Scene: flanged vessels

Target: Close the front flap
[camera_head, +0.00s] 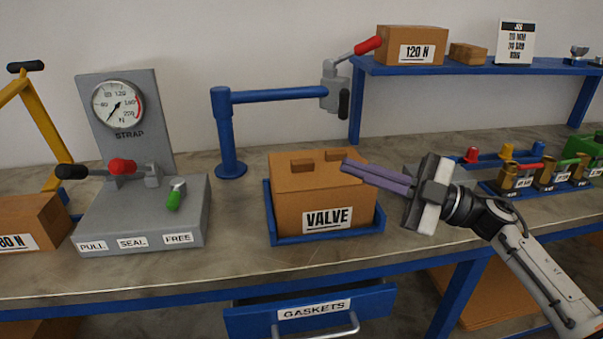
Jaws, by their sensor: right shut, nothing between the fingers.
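The brown cardboard box (290,207) labelled VALVE sits in a low blue tray (281,240) on the bench. Its upper part shows brown panels with two small darker blocks (302,165) on or near the top. I cannot clearly tell the front flap from the rest of the box, or how far it is folded. My right gripper (347,166) has long purple fingers, shut and empty, pointing left. Their tips overlap the box's upper right corner in the picture; I cannot tell whether they touch it. My left gripper is not in view.
A grey strap press (140,222) with gauge and levers stands left. A blue post with an arm (275,95) rises behind the box. A raised blue shelf (460,68) holds a 120 N box (408,46). Several small containers (515,180) stand right. Bare bench lies left of the tray.

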